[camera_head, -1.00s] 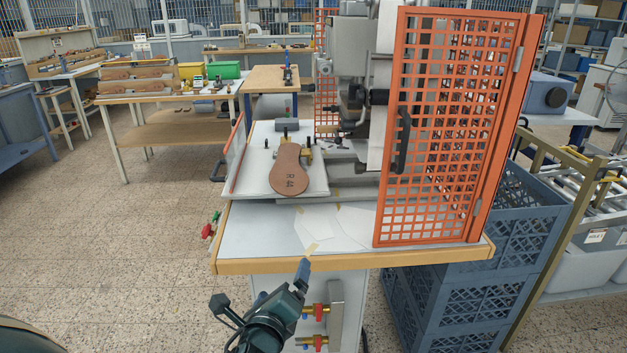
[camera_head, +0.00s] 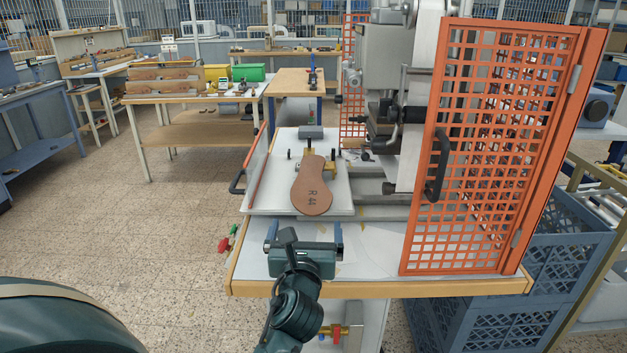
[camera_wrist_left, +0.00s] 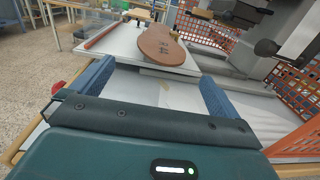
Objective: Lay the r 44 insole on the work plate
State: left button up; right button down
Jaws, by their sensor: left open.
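The brown insole (camera_head: 312,190) marked "R 44" lies on the white work plate (camera_head: 268,198) of the press, its wide end toward me. Its far, narrow end is by the small brass-coloured stops. In the left wrist view the insole (camera_wrist_left: 158,44) shows ahead, beyond the fingers. My left gripper (camera_head: 304,232) is open and empty, in front of the plate's near edge and apart from the insole. In the left wrist view its two blue fingers (camera_wrist_left: 152,85) stand wide apart with nothing between them. My right gripper is not in view.
An orange mesh guard (camera_head: 500,150) stands right of the plate, with the press head (camera_head: 385,110) behind it. Blue crates (camera_head: 560,255) are at the right. The machine table (camera_head: 375,262) has bare room in front. A bench with insole racks (camera_head: 165,82) stands at the back left.

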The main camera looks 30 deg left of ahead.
aim_at(311, 202)
pick_arm(q)
jog(key=x, duration=1)
jog(key=shift+w+f+p, duration=0.2)
jog(key=shift+w+p, duration=0.15)
jog(key=shift+w, duration=0.05)
jog(key=c, duration=0.8)
